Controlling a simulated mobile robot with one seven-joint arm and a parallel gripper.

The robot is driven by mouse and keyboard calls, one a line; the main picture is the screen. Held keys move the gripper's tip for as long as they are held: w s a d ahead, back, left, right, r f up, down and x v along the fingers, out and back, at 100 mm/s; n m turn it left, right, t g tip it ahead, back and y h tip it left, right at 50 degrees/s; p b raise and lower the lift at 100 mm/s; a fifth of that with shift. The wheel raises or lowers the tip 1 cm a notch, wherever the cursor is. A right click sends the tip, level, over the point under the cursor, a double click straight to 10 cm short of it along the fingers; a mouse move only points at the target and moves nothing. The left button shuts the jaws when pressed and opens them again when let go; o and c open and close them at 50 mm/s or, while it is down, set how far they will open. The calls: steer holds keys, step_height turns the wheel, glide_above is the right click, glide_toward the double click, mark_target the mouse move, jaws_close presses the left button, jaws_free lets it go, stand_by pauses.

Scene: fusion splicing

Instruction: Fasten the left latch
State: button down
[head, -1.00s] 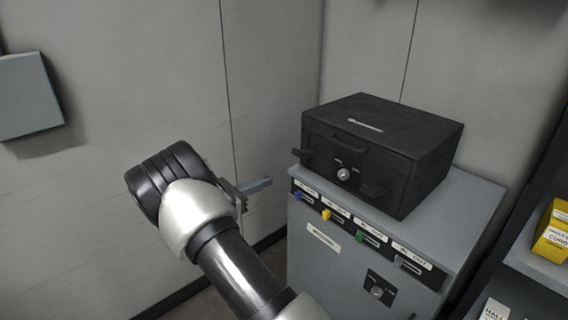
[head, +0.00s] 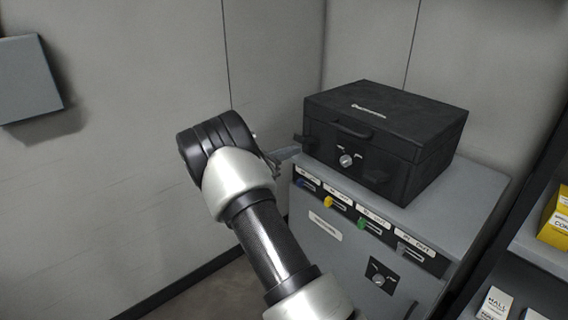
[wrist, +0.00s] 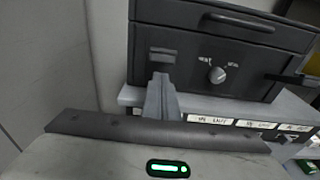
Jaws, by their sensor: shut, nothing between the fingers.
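A black case (head: 405,120) with a closed lid stands on a grey cabinet. Its left latch (head: 303,142) juts from the front left, and it shows in the wrist view as a dark block (wrist: 162,55). The right latch (head: 376,176) also juts out from the front. A round knob (head: 346,161) sits between them. My gripper (head: 290,153) is shut and empty, just in front of and below the left latch; in the wrist view its fingertips (wrist: 161,80) point at it. I cannot tell whether they touch it.
The grey cabinet (head: 470,185) has a row of coloured sliders on its front, below the case. A shelf (head: 530,255) with yellow and white boxes stands at the right. A wall box (head: 28,80) hangs at the left. The space left of the cabinet is free.

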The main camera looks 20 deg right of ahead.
steer(key=shift+d+r, duration=0.2)
steer(key=shift+r, duration=0.25)
steer(key=shift+r, duration=0.1)
